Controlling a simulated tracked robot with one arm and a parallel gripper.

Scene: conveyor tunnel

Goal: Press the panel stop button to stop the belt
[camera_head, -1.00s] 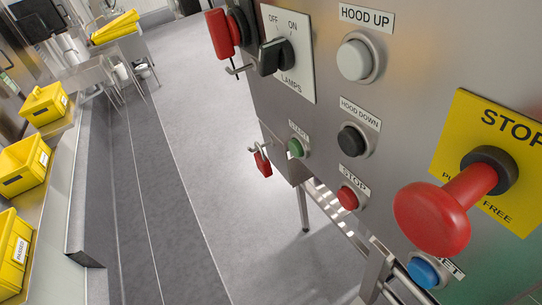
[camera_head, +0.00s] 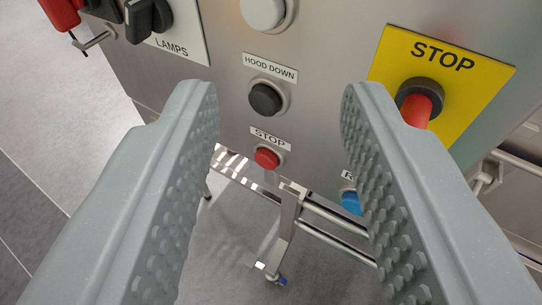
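The panel stop button is a small round red button (camera_head: 267,158) under a white STOP label (camera_head: 270,138), low on the steel panel (camera_head: 330,60). My gripper (camera_head: 282,95) is open and empty, its two grey fingers with studded inner faces wide apart. The red button shows between the fingers, near the middle of the picture, with the panel beyond the fingertips. I cannot tell how far the fingertips are from it. A larger red emergency stop (camera_head: 422,105) on a yellow STOP plate (camera_head: 455,65) stands to the right, partly hidden by the right finger.
A black HOOD DOWN button (camera_head: 266,99) and a white button (camera_head: 264,12) sit above. A blue button (camera_head: 351,202) is partly behind the right finger. The black LAMPS knob (camera_head: 147,18) and a red padlock (camera_head: 62,12) are upper left. Steel legs and rails (camera_head: 290,225) stand below.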

